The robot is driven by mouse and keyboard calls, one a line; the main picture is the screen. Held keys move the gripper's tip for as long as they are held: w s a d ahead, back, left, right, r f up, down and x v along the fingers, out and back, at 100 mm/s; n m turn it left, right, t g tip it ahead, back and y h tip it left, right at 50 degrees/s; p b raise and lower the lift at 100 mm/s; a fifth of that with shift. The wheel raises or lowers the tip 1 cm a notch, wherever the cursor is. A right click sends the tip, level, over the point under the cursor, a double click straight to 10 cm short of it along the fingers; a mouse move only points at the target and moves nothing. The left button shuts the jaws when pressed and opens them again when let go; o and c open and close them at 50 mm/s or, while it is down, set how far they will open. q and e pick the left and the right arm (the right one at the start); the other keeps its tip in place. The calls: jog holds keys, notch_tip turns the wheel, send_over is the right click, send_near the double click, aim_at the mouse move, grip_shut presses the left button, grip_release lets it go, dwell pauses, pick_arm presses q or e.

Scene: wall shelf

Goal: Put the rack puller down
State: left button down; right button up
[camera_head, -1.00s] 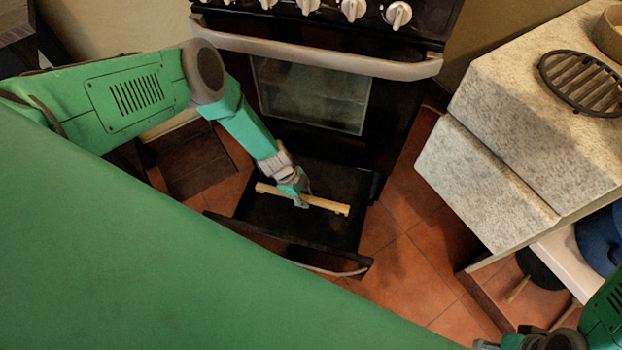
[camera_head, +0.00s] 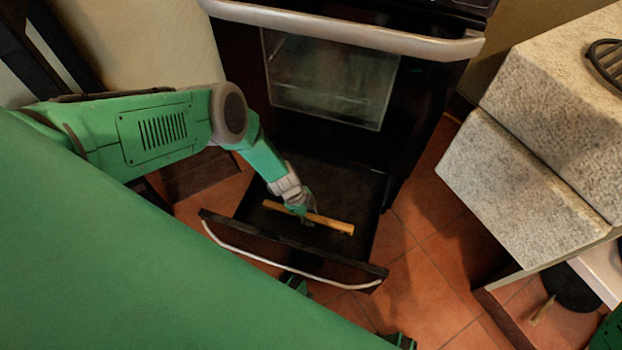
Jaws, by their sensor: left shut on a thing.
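The rack puller (camera_head: 336,225) is a light wooden stick. It lies slantwise within the open black drawer (camera_head: 352,190) under the oven, low over the drawer's floor. I cannot tell whether it touches the floor. My left gripper (camera_head: 305,217) reaches down into the drawer and is shut on the stick near its middle, covering part of it. My right gripper is out of view; only a bit of green shows at the bottom right corner.
The black oven (camera_head: 330,80) with its pale handle (camera_head: 345,30) stands behind the drawer. A stone-topped counter (camera_head: 530,180) is at the right, with a dark round grate (camera_head: 608,62) on it. Tiled floor (camera_head: 430,260) is clear between them.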

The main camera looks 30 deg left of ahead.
pick_arm(q)
notch_tip(320, 180, down, 2)
jog(key=shift+f+b, duration=0.1)
jog(key=shift+b, duration=0.3)
jog(key=shift+d+f, duration=0.1)
jog(key=shift+d, duration=0.05)
jog(key=shift+d+r, duration=0.15)
jog(key=shift+r, duration=0.05)
jog(key=shift+f, duration=0.2)
jog(key=c, duration=1.4)
grip_release()
jog(key=shift+o, duration=0.2)
jog(key=shift+a, duration=0.2)
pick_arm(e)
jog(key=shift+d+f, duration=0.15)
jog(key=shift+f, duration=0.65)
pick_arm(q)
jog(key=shift+r, duration=0.1)
jog(key=p+v, duration=0.6)
jog(key=v, duration=0.5)
jog(key=shift+d, duration=0.15)
jog(key=shift+a+r+p, duration=0.2)
jog(key=shift+r+p, duration=0.25)
jog(key=shift+r, duration=0.15)
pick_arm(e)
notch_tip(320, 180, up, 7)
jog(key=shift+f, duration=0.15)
